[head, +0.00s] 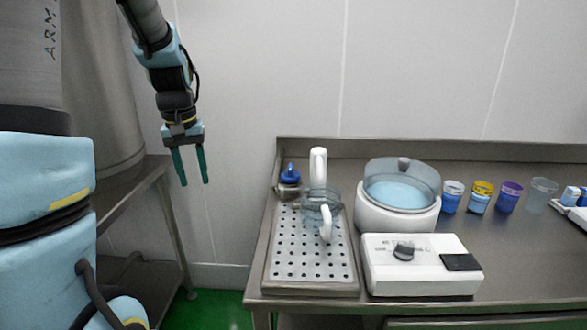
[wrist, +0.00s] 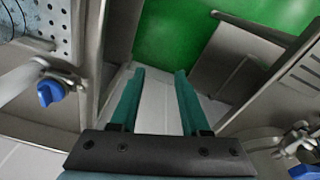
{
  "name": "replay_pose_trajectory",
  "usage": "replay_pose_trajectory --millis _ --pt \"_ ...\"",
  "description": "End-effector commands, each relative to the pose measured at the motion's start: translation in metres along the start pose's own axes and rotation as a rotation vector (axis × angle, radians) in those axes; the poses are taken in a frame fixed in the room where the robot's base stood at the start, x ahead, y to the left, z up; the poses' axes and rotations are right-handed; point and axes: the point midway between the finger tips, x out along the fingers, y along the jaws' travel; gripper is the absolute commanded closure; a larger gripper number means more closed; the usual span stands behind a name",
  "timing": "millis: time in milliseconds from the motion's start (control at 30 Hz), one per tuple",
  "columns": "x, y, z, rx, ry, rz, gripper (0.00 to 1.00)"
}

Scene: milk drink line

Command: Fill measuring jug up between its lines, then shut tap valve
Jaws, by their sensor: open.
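The clear measuring jug (head: 310,208) stands on a perforated drip tray (head: 285,262), with its white handle toward the front. Its lines and any liquid level are too small to tell. The metal tap with a blue valve knob (head: 290,177) is behind it, to the left. A blue-handled tap valve also shows at the left of the wrist view (wrist: 50,92). Whether milk flows is not clear. My gripper (head: 195,183) is open and empty, hanging left of the counter, well apart from jug and tap. Its two green fingers show in the wrist view (wrist: 159,73).
A white upright post (head: 318,160) stands behind the jug. A white pot with a clear lid (head: 403,185) and a white control box (head: 420,275) stand to the right. Several cups stand farther right. Another blue knob (wrist: 303,172) shows low in the wrist view. A gap separates two counters.

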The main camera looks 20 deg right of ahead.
Motion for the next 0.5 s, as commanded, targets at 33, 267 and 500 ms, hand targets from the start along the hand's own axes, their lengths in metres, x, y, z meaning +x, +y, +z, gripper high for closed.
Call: replay_pose_trajectory --millis 33,267,500 --pt "-0.002 0.020 -0.022 0.023 -0.008 0.002 0.54" --pt "-0.019 0.117 -0.091 0.117 -0.049 0.000 0.54" --pt "-0.033 0.217 -0.116 0.226 -0.073 -0.016 0.54"
